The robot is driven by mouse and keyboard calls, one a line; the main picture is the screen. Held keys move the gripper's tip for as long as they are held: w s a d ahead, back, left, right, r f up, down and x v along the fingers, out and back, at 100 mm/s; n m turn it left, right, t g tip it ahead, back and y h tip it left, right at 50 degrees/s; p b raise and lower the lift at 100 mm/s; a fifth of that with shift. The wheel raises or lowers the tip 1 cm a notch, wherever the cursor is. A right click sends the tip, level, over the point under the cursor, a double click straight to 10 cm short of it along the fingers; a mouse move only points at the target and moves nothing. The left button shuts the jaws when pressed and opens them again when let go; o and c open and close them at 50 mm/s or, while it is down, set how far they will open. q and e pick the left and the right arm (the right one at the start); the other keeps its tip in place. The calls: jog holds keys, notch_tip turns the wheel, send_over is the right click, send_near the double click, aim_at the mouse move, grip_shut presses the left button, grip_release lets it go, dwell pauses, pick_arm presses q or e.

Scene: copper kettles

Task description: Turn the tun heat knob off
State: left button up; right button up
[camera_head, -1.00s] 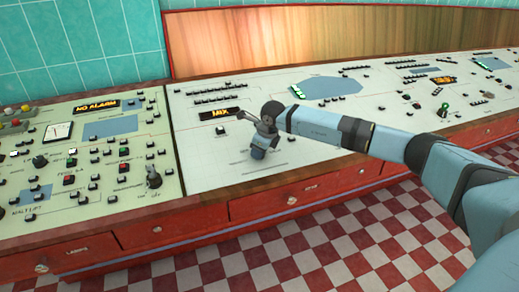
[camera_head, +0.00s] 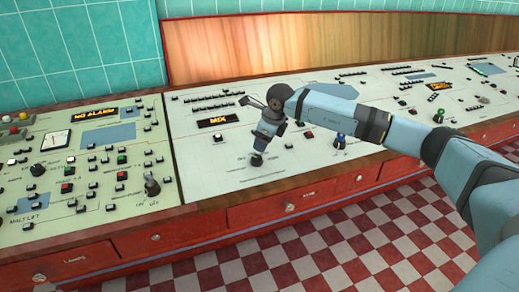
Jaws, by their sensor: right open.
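My right gripper (camera_head: 257,154) comes in from the right and points down at the pale middle panel, below the lit MIX display (camera_head: 212,122). A small dark knob (camera_head: 256,161) shows at its fingertips, with faint markings around it. I cannot read its label, nor tell whether the fingers touch it. The gripper is open, though the gap between the fingers is hard to see. My left gripper is not in view.
Other knobs stand on the console: a large one (camera_head: 152,187) on the left panel, a blue one (camera_head: 340,141) and a green one (camera_head: 438,116) farther right. My right arm covers part of the panel. Red drawers (camera_head: 290,208) run along the front.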

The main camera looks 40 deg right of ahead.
jog(key=shift+v, duration=2.4)
